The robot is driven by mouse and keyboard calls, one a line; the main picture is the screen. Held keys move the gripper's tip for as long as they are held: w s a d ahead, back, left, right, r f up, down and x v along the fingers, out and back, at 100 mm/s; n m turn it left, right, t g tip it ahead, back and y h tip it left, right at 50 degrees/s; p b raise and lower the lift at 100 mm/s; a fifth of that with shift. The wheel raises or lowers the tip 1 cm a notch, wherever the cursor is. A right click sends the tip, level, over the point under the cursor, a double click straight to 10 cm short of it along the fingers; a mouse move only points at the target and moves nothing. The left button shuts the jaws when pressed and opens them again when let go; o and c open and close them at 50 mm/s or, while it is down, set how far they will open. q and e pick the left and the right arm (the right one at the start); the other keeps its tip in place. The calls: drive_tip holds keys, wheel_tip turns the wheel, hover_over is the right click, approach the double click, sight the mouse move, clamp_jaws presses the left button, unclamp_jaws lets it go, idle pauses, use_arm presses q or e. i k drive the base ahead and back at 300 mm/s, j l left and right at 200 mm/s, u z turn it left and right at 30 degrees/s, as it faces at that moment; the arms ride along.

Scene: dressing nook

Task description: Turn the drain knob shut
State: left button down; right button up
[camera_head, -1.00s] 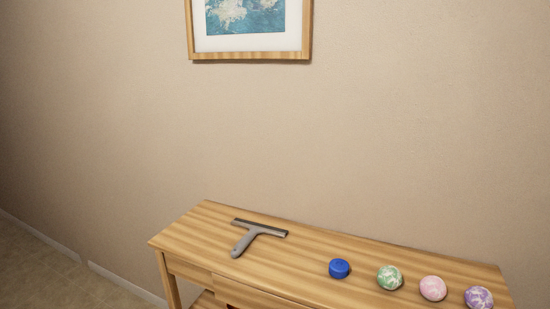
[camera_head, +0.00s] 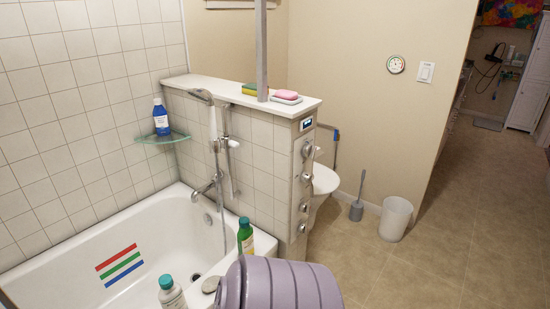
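Several metal knobs sit in a column on the panel (camera_head: 303,180) at the near end of the tiled half wall. One is a knob (camera_head: 304,177) at mid height. I cannot tell which is the drain knob, nor how any is turned. The white bathtub (camera_head: 60,262) is at the lower left, with a dark round drain (camera_head: 196,276) in its floor and a small round metal fitting (camera_head: 208,219) on its inner end wall. Neither of my grippers is in view.
A lavender ribbed object (camera_head: 285,284) fills the bottom middle, in front of the panel. A green bottle (camera_head: 245,236) and another bottle (camera_head: 171,292) stand near the tub rim. A white bin (camera_head: 396,219) and toilet brush (camera_head: 358,205) are farther right. The right floor is clear.

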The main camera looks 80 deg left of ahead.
sight(302, 229)
drive_tip(key=u, duration=2.55)
